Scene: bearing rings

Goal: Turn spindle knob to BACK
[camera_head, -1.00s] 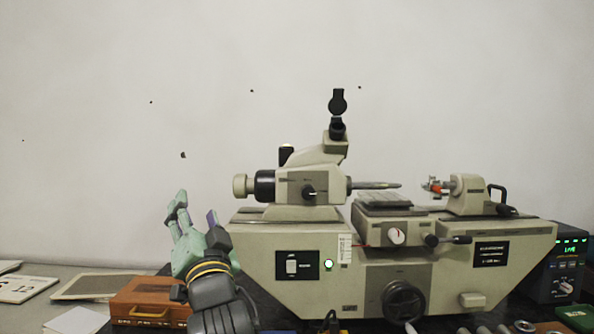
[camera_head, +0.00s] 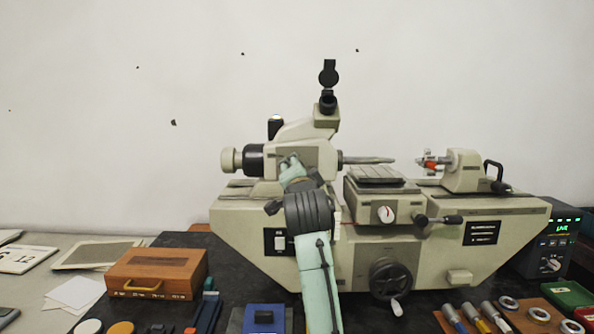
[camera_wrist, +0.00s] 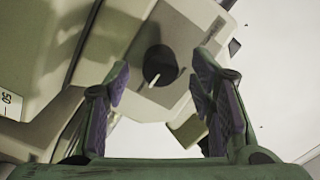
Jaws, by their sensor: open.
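The spindle knob (camera_wrist: 160,64) is round and black with a white pointer mark. In the wrist view the mark points down and slightly left. The knob sits on the beige headstock (camera_head: 318,155) of the machine; in the head view my gripper hides it. My gripper (camera_head: 290,163) is up against the front of the headstock in that view. In the wrist view its two purple-padded fingers (camera_wrist: 160,72) are spread apart, one to each side of the knob, with gaps between pads and knob. No label by the knob is readable.
The black eyepiece (camera_head: 328,85) rises above the headstock. The table stage (camera_head: 375,174), a dial (camera_head: 385,214) and a handwheel (camera_head: 391,277) lie right of my arm. A wooden box (camera_head: 157,273) stands at lower left. Ring parts and tools lie at lower right.

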